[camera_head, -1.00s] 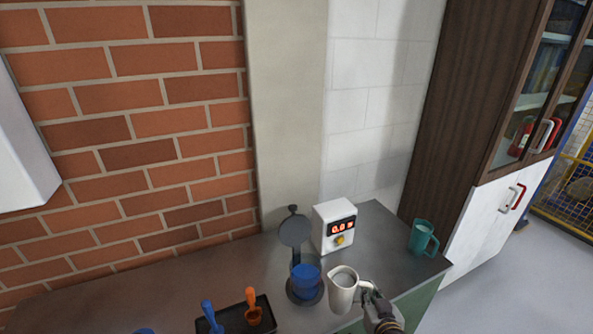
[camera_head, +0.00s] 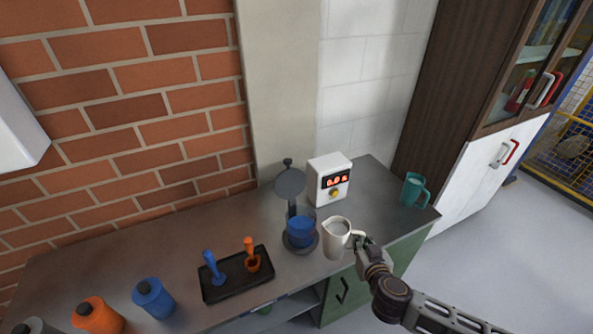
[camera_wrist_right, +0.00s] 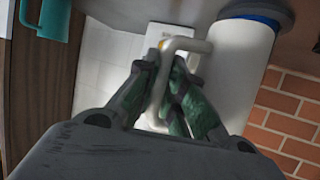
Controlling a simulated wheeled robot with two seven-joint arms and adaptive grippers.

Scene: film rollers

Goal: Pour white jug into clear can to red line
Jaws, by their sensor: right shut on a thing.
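The white jug (camera_head: 336,243) stands upright just right of the clear can (camera_head: 301,231). My right gripper (camera_head: 359,241) is shut on its handle from the right. In the right wrist view my fingers (camera_wrist_right: 168,90) close around the handle, and the jug's white body (camera_wrist_right: 237,70) lies beside them. The clear can sits on a dark round base and shows blue inside. The red line is too small to make out. Whether the jug touches the counter is hard to tell. My left gripper is out of view.
A white box with a red display (camera_head: 329,181) stands behind the can, and a dark round disc (camera_head: 290,184) rises there. A teal mug (camera_head: 414,190) stands right. A black tray (camera_head: 222,292) with blue and orange tools and blue and orange bottles (camera_head: 154,298) are left.

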